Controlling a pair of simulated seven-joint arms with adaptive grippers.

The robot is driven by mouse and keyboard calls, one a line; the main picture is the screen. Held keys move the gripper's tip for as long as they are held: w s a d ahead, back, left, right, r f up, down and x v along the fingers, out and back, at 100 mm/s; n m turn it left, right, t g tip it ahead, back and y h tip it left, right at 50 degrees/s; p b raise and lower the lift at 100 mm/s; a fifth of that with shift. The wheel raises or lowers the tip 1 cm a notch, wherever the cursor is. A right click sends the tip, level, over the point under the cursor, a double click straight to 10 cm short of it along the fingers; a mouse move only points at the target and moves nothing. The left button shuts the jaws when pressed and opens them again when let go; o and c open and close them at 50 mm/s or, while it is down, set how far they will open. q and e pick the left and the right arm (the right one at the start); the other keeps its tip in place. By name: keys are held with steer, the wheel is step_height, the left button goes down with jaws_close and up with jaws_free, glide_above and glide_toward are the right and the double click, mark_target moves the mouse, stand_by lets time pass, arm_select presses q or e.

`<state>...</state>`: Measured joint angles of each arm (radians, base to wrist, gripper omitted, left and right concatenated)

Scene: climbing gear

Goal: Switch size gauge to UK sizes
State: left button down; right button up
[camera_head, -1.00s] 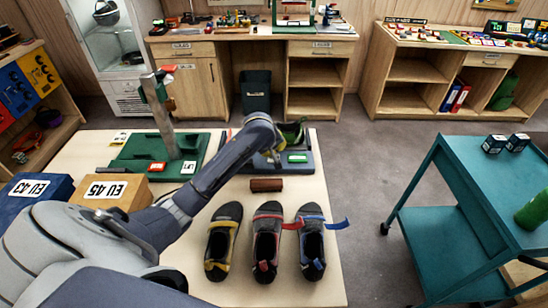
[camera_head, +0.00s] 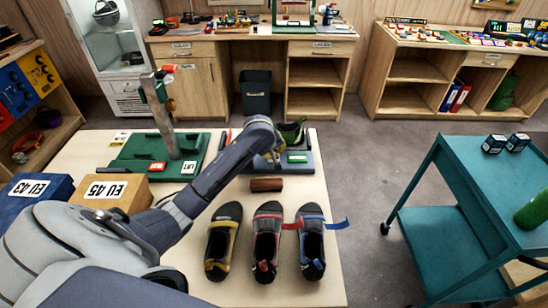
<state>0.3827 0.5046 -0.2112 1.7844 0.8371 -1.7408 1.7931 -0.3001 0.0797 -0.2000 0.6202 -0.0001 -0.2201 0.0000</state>
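A device with a blue-grey base (camera_head: 304,167), which looks like the size gauge, sits at the back of the cream table. A green shoe (camera_head: 293,133) is on it, and a lit green panel (camera_head: 297,156) shows on its front part. Any size lettering is too small to read. My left arm reaches across the table, and its gripper (camera_head: 275,160) points down over the left part of the device, beside the green panel. The wrist hides that part of the device. The fingers are small and dark, and I cannot tell their opening or contact. My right gripper is not in view.
Three shoes with yellow, red and blue straps (camera_head: 311,248) stand at the front of the table (camera_head: 330,290). A brown roller (camera_head: 266,185) lies behind them.

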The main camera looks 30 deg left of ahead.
arm_select(q)
steer(key=shift+f, duration=0.15)
stand_by(0.4)
steer(key=shift+r, duration=0.6)
steer(key=shift+r, duration=3)
